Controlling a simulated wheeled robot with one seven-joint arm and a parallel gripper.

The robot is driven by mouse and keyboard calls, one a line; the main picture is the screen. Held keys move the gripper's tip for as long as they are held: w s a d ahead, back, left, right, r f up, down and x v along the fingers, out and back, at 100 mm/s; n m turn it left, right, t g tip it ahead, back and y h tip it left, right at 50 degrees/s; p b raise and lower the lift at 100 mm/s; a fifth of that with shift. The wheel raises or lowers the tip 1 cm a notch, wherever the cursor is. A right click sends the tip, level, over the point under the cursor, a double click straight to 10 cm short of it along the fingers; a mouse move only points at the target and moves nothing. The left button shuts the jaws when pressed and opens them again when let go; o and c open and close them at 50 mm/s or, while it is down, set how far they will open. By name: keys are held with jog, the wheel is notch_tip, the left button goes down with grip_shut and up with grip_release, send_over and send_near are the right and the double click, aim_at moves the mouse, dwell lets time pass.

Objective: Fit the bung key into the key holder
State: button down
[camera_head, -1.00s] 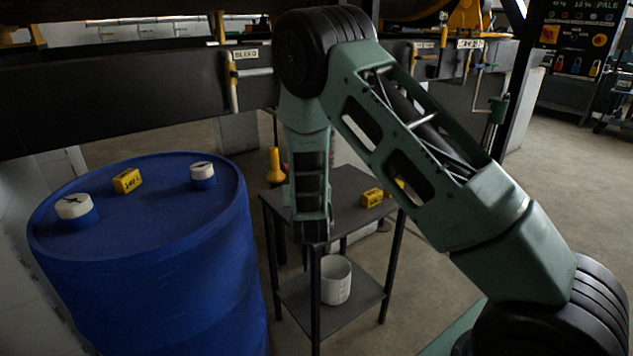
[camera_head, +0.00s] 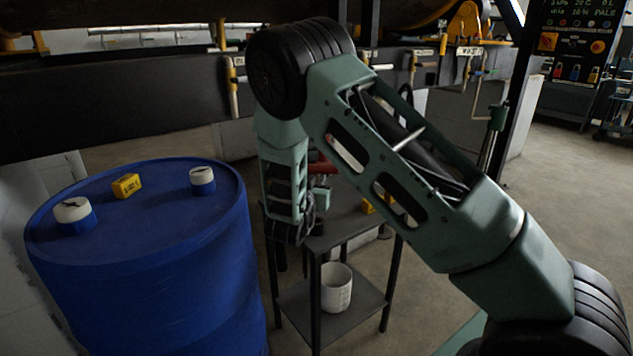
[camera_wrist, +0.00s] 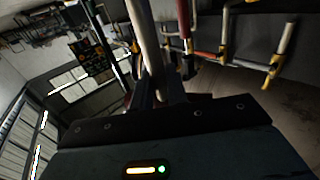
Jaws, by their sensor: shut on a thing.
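My gripper (camera_wrist: 160,98) is shut on a pale grey rod, which I take to be the bung key (camera_wrist: 146,42); it runs up and away from the jaws in the wrist view. In the head view my gripper is mostly hidden behind my forearm, above the small table; only a red part and a green part of the hand show there. The rod cannot be made out in the head view. I cannot pick out the key holder in either view.
A blue drum (camera_head: 160,290) with two white-capped bungs and a yellow block (camera_head: 127,186) stands left. The dark table (camera_head: 345,228) has a white pot (camera_head: 336,288) on its lower shelf and a partly hidden yellow block (camera_head: 367,206). Pipes and yellow-handled valves (camera_wrist: 272,72) lie beyond.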

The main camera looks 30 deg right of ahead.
jog(key=shift+f+b, duration=2.85)
jog(key=shift+f, duration=1.2)
jog(key=c, duration=1.3)
grip_release()
jog(key=v, duration=1.7)
jog(key=shift+a, duration=0.15)
jog(key=shift+s+r, duration=0.1)
